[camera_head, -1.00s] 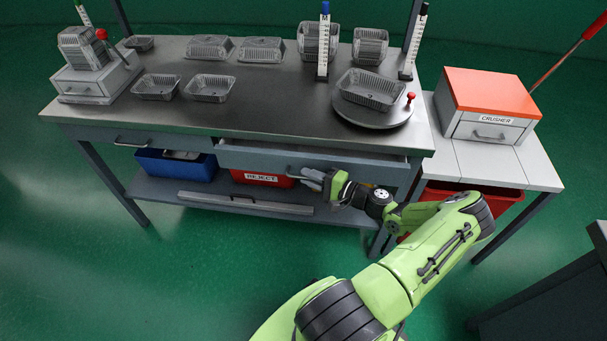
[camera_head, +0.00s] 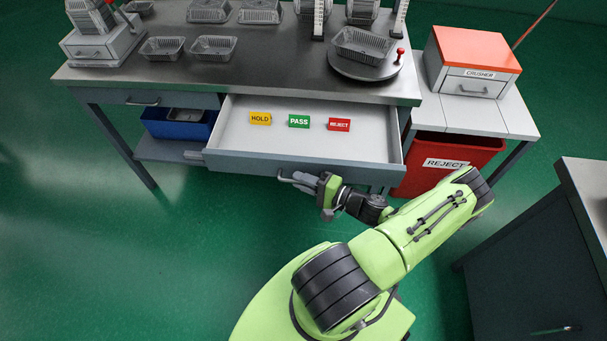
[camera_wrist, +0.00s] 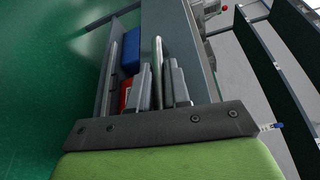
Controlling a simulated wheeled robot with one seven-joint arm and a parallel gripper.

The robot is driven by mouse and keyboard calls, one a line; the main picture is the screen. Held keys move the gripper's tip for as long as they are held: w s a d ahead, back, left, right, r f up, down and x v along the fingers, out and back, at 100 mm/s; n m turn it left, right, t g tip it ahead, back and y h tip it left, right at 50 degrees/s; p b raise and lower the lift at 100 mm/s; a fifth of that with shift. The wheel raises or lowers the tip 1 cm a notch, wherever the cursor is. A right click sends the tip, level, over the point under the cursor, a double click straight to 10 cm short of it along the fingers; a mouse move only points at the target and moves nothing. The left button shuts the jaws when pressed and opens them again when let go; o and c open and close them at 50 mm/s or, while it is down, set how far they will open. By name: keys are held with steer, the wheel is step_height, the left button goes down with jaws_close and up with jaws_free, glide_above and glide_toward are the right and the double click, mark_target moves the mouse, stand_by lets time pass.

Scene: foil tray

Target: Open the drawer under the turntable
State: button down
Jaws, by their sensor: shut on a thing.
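The drawer (camera_head: 240,135) under the turntable (camera_head: 362,68) is pulled well out from the table. Its white inside shows a yellow HOLD tag (camera_head: 261,118), a green PASS tag (camera_head: 299,121) and a red REJECT tag (camera_head: 339,125). My gripper (camera_head: 296,180) is at the middle of the drawer front, shut on the drawer's handle. In the wrist view the handle (camera_wrist: 158,70) runs as a bar between the fingers. A foil tray (camera_head: 362,45) sits on the turntable, with a red knob at the turntable's edge.
A second, closed drawer (camera_head: 150,99) is at the left. A blue bin (camera_head: 180,124) stands on the lower shelf. A red REJECT bin (camera_head: 450,160) is right of the open drawer, below the crusher (camera_head: 472,62). A dark cabinet (camera_head: 530,250) is at lower right. Green floor is clear at left.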

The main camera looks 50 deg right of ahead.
steer(key=shift+s+a, duration=0.15)
steer(key=c, duration=1.2)
jaws_free()
steer(key=shift+o, duration=0.2)
steer(key=p+v, duration=0.1)
steer(key=v, duration=1.4)
steer(key=shift+s, duration=0.4)
steer(key=shift+w, duration=0.1)
